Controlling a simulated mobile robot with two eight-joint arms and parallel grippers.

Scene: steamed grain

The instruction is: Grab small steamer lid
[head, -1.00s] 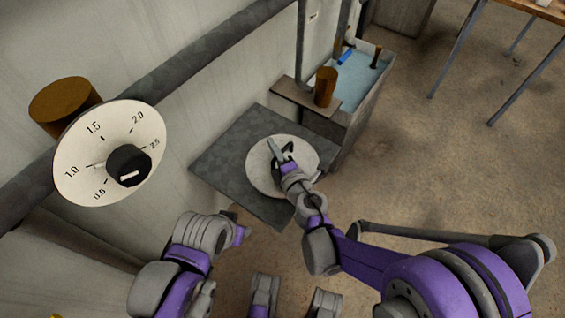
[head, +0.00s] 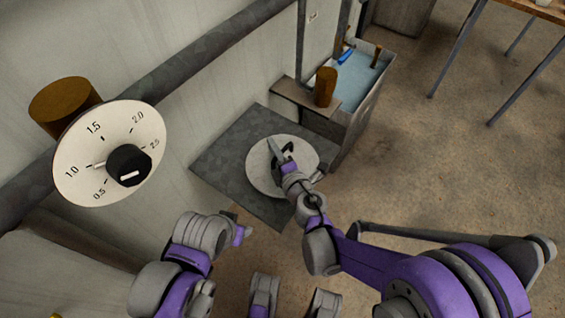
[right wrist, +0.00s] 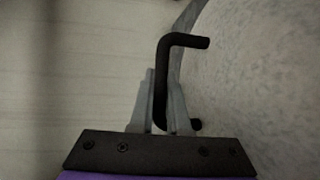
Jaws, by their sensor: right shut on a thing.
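The small steamer lid (head: 258,175) is a round, pale speckled disc with a black handle. It lies over a dark grey square surface in the head view. My right gripper (head: 277,150) is at the handle on top of it. In the right wrist view the black bent handle (right wrist: 185,40) stands between the two grey fingers of my right gripper (right wrist: 160,105), which are shut on it. The lid's speckled face (right wrist: 265,75) fills the right side there. My left arm's purple end (head: 242,235) shows at lower left; its fingers cannot be made out.
A dial with numbers (head: 80,185) is on the wall side at left. Behind the dark square surface (head: 215,160) is a small ledge with a brown cylinder (head: 325,88) and a basin with blue inside (head: 355,85). A table (head: 545,8) stands at upper right. Open floor lies right.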

